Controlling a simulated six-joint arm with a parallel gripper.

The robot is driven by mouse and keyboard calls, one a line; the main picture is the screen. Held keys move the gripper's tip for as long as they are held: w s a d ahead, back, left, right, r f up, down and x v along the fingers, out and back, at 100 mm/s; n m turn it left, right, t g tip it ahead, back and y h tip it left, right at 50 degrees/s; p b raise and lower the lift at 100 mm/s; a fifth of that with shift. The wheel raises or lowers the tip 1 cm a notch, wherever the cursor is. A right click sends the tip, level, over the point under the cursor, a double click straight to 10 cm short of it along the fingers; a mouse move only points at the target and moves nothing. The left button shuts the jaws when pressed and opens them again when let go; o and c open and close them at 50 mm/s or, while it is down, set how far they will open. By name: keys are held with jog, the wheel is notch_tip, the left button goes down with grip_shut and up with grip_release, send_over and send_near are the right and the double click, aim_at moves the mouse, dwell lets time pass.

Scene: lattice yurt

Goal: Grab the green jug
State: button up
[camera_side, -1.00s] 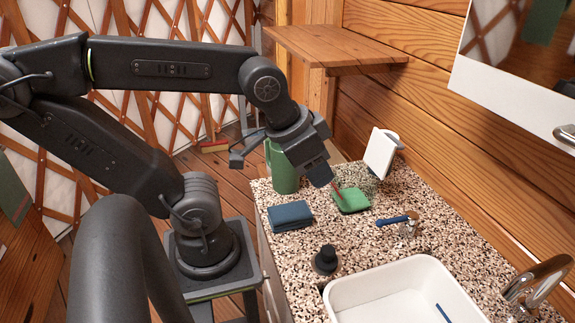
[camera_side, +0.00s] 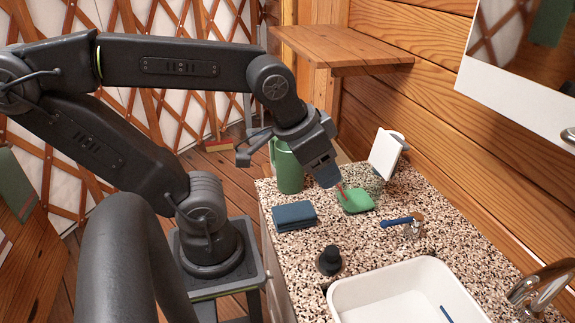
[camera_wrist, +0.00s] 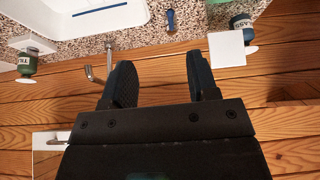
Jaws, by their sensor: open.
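The green jug (camera_side: 289,172) stands upright at the far left of the speckled countertop in the side view. Part of its upper body is hidden behind my gripper and wrist. My gripper (camera_side: 328,180) points down and to the right, in front of and right of the jug, above the counter. In the wrist view, the two dark fingers of my gripper (camera_wrist: 160,84) are spread apart with nothing between them. I cannot make out the jug in the wrist view.
A folded blue cloth (camera_side: 294,216), a green dish (camera_side: 357,202), a tilted white panel (camera_side: 385,155), a blue-handled item (camera_side: 397,221) and a black knob (camera_side: 330,262) sit on the counter. A white sink (camera_side: 405,290) is at the front. A wooden shelf (camera_side: 345,45) is above.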

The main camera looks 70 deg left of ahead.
jog(key=w+a+n+g+y, duration=0.25)
jog(key=w+a+n, duration=0.35)
jog(key=a, duration=0.4)
jog(key=n+g+y, duration=0.2)
jog(key=n+g, duration=0.2)
jog(key=n, duration=0.9)
send_near(274, 138)
jog(key=x, duration=0.3)
jog(key=w+x, duration=0.1)
jog(key=x, duration=0.1)
jog(key=shift+a+r, duration=0.1)
jog(key=shift+a, duration=0.3)
jog(key=shift+s+x, duration=0.15)
jog(key=shift+x, duration=1.35)
jog(key=shift+s+x, duration=0.15)
jog(key=shift+x, duration=1.4)
jog(key=shift+r, duration=0.1)
grip_shut()
